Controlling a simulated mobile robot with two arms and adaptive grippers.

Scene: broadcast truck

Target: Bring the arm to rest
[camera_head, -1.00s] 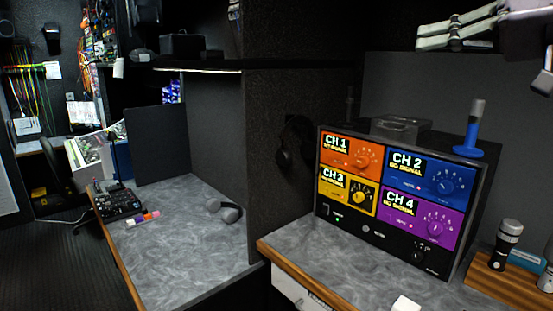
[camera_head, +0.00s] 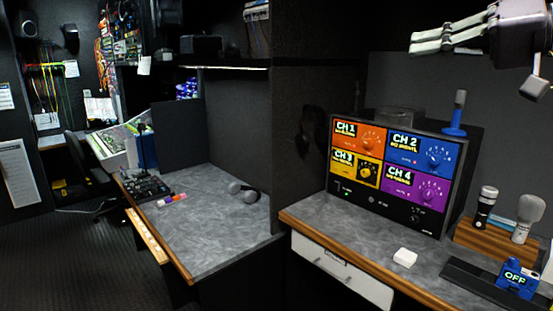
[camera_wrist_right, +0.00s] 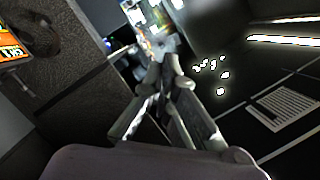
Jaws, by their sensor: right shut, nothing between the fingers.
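My right gripper (camera_head: 418,42) is raised at the upper right of the head view, above the monitor unit and the desk. Its fingers point left and are shut, with nothing held. The fingers also show in the right wrist view (camera_wrist_right: 172,75), closed together in front of a dim, tilted view of the room. My left arm and gripper are in neither view.
The four-channel unit (camera_head: 397,175) stands on the right desk (camera_head: 330,215). A dark partition and shelf (camera_head: 225,67) stand left; floor (camera_head: 75,250) is clear.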

